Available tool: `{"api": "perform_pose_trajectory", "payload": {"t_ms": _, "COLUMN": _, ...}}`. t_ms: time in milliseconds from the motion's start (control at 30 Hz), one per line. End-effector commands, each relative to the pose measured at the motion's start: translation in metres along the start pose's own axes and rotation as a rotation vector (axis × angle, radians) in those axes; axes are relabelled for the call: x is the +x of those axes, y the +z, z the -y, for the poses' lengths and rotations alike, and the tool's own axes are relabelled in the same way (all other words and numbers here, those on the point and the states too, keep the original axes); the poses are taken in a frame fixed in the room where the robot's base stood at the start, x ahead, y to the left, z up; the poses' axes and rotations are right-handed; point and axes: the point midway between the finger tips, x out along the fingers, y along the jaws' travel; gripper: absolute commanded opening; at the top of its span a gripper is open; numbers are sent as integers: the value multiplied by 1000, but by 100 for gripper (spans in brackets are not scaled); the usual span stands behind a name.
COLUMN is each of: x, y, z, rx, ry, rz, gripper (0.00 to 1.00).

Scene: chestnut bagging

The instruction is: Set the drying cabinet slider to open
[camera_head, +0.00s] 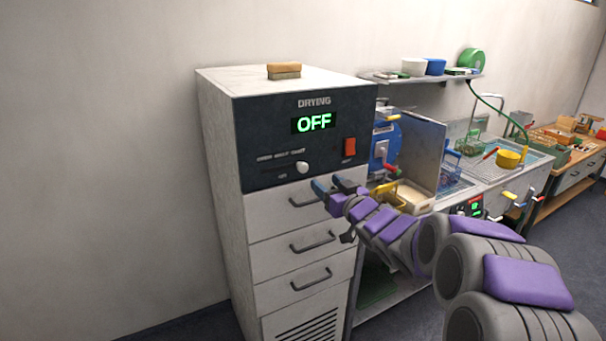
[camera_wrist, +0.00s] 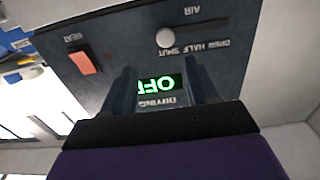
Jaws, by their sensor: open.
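The drying cabinet (camera_head: 225,150) stands upright with a dark control panel on top. Its slider knob (camera_head: 302,168) is a round white knob low on the panel, at the right end of its track, below the SHUT end of the "OPEN HALF SHUT" label. In the wrist view, which is upside down, the knob (camera_wrist: 166,37) lies beyond the fingertips. My gripper (camera_head: 333,185) is open and empty, right of and slightly below the knob in the head view, apart from it. The wrist view shows its two dark fingers (camera_wrist: 162,75) spread, pointing toward the panel.
The green display (camera_head: 314,122) reads OFF. A red heat switch (camera_head: 350,147) sits right of it. Drawer handles (camera_head: 312,242) stick out below the panel. A brush-like block (camera_head: 284,71) lies on top. A crowded workbench (camera_head: 430,205) adjoins on the right; bare wall is left.

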Motion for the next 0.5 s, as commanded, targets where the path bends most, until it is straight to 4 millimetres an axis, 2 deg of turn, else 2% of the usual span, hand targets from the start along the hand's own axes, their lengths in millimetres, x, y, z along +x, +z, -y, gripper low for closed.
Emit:
{"api": "perform_pose_trajectory", "payload": {"t_ms": 333, "x": 74, "y": 9, "z": 34, "rx": -25, "ry": -6, "rz": 20, "gripper": 58}}
{"api": "perform_pose_trajectory", "payload": {"t_ms": 400, "x": 84, "y": 8, "z": 36, "rx": -25, "ry": -8, "rz": 19, "gripper": 58}}
{"api": "perform_pose_trajectory", "payload": {"t_ms": 500, "x": 91, "y": 5, "z": 28, "rx": -21, "ry": -7, "rz": 12, "gripper": 58}}
